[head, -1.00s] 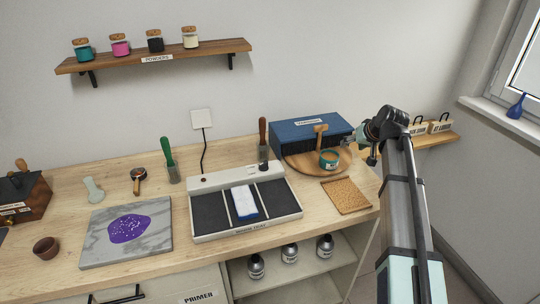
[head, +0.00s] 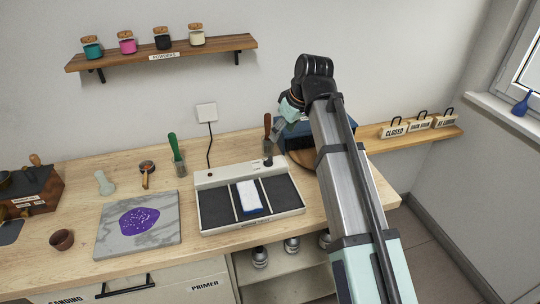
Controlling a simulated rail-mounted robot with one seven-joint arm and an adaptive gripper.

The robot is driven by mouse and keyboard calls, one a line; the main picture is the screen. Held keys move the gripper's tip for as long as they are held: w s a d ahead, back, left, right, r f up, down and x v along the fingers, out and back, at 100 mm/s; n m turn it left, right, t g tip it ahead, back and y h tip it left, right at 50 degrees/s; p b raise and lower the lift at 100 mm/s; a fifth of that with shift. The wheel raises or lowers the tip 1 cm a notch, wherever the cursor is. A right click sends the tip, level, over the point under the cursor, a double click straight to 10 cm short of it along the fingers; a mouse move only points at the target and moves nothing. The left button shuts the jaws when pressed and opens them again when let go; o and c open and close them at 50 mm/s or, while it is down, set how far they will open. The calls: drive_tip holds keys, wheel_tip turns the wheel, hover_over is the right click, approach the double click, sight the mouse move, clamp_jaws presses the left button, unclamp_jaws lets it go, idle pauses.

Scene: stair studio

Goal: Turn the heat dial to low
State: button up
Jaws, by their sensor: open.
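The warming unit (head: 203,215), a pale flat box with dark panels, sits in the middle of the bench. Its raised back strip (head: 225,176) carries small controls, too small for me to read a dial setting. A white and blue block (head: 249,197) lies on its middle panel. My gripper (head: 273,138) is above the back right corner of the unit, pointing down and left, apart from the controls. It is open and seems empty; its fingertips are small and partly merge with the things behind.
A brown-handled tool (head: 267,124) stands upright close to my gripper. A blue box (head: 318,142) and round wooden board (head: 301,158) are partly hidden behind my arm.

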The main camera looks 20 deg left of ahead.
sight(269, 158)
drive_tip(key=p+x, duration=0.2)
drive_tip(key=x, duration=1.2)
drive_tip(key=shift+w+a+f, duration=0.1)
drive_tip(key=shift+w, duration=0.05)
drive_tip(key=c, duration=1.2)
